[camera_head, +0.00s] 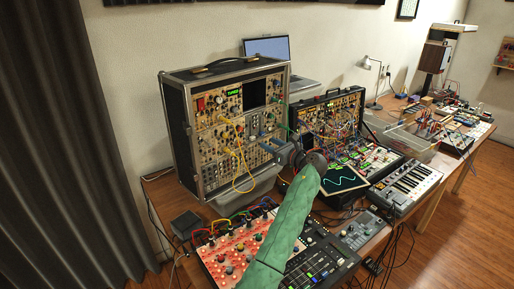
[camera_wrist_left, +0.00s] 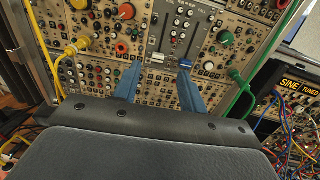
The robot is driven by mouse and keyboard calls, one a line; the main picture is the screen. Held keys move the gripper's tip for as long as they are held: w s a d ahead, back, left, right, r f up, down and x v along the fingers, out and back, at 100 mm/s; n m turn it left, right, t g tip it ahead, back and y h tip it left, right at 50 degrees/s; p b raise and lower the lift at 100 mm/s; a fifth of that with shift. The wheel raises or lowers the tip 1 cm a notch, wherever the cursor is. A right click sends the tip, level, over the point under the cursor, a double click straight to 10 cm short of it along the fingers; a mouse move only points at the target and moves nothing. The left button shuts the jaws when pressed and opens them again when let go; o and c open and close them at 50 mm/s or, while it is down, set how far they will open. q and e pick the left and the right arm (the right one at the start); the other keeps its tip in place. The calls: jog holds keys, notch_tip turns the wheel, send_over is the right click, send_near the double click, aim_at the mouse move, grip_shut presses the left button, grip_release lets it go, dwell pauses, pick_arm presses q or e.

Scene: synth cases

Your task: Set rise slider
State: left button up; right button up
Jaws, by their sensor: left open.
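A slider panel (camera_wrist_left: 182,30) with upright slots and small printed labels is in the upper middle of the left wrist view. I cannot make out for certain which label reads rise. A pale slider cap (camera_wrist_left: 157,57) sits low in the left slot, and a blue cap (camera_wrist_left: 185,63) sits low in the right one. My left gripper (camera_wrist_left: 160,70) is open, its two blue fingers pointing at the panel, with the pale cap seen between the tips. Contact cannot be told. In the head view the left gripper (camera_head: 274,150) is at the tall rack's lower right. My right gripper is not in view.
The tall synth case (camera_head: 225,125) has yellow cables (camera_head: 238,150) on its front; a green cable (camera_wrist_left: 238,90) hangs right of the fingers.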

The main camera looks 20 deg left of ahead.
aim_at(254, 138)
pick_arm(q)
jog(key=shift+f+p+x, duration=0.2)
jog(key=shift+p+x, duration=0.2)
jog(key=shift+x, duration=0.9)
jog(key=shift+f+p+x, duration=0.2)
jog(key=shift+p+x, duration=0.25)
jog(key=shift+x, duration=0.9)
jog(key=shift+f+p+x, duration=0.2)
jog(key=shift+p+x, duration=0.2)
jog(key=shift+x, duration=0.9)
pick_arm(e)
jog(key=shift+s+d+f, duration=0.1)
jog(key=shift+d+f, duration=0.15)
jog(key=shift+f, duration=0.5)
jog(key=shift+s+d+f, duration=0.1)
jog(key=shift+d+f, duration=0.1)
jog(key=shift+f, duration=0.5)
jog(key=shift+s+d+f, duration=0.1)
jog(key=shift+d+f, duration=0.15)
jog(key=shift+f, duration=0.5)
pick_arm(q)
jog(key=shift+c, duration=0.4)
grip_shut()
